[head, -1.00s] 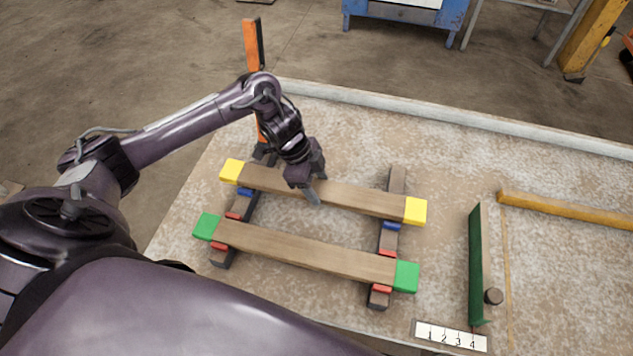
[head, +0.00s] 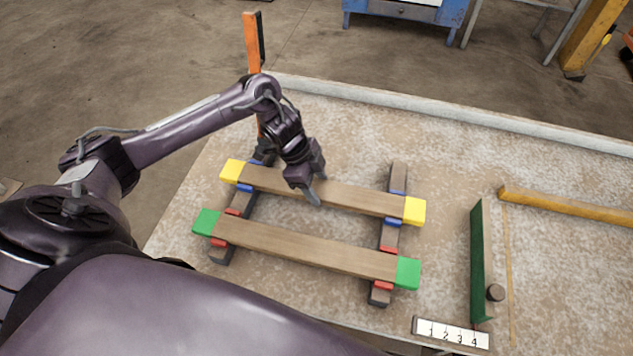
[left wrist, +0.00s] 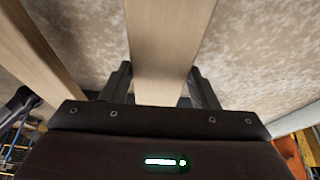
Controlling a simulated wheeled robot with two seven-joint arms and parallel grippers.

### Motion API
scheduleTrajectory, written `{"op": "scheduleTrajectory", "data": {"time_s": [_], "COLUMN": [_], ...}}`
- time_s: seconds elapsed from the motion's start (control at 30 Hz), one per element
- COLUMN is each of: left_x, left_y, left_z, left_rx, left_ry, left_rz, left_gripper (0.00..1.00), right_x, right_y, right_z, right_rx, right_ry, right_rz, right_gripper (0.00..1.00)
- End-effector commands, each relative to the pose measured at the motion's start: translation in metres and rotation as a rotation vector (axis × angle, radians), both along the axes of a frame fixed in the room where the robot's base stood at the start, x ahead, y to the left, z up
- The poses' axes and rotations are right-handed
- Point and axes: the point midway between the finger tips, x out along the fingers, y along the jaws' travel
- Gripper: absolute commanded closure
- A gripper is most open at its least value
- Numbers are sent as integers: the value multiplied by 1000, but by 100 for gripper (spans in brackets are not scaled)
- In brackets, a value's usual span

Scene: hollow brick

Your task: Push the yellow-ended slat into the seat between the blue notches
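The yellow-ended slat (head: 345,196) lies across two dark rails in the head view. On both the left rail (head: 235,225) and the right rail (head: 390,238), one blue notch mark shows behind the slat and another in front, such as the right front one (head: 392,223). My left gripper (head: 312,190) comes down on the slat's middle. In the left wrist view my fingers (left wrist: 160,88) lie along both sides of the slat (left wrist: 168,40), closed on it. Whether the slat is fully down is hard to tell. My right gripper is out of view.
A green-ended slat (head: 305,249) lies nearer on the same rails, between red marks. An orange post (head: 252,45) stands behind the left rail. A green upright board (head: 478,262) and a numbered strip (head: 450,332) are at the right. The tabletop between is clear.

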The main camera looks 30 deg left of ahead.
Motion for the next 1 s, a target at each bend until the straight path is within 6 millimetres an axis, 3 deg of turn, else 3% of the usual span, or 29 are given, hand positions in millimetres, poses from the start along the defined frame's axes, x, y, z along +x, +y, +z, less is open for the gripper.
{"op": "scheduleTrajectory", "data": {"time_s": [0.03, 0.2, 0.53, 0.73, 1.0], "left_x": [1, 0, 0, 0, -6], "left_y": [0, 0, 0, 0, 22], "left_z": [-1, -1, -3, -2, 52], "left_rx": [-1, -1, 1, 0, 0], "left_ry": [-1, -1, 1, 0, -4], "left_rz": [0, 0, 0, 0, 1], "left_gripper": [41, 20, 20, 20, 20], "right_x": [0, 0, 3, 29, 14], "right_y": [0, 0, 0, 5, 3], "right_z": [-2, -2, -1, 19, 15], "right_rx": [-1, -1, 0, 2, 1], "right_ry": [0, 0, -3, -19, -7], "right_rz": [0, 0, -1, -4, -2], "right_gripper": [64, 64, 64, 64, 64]}}
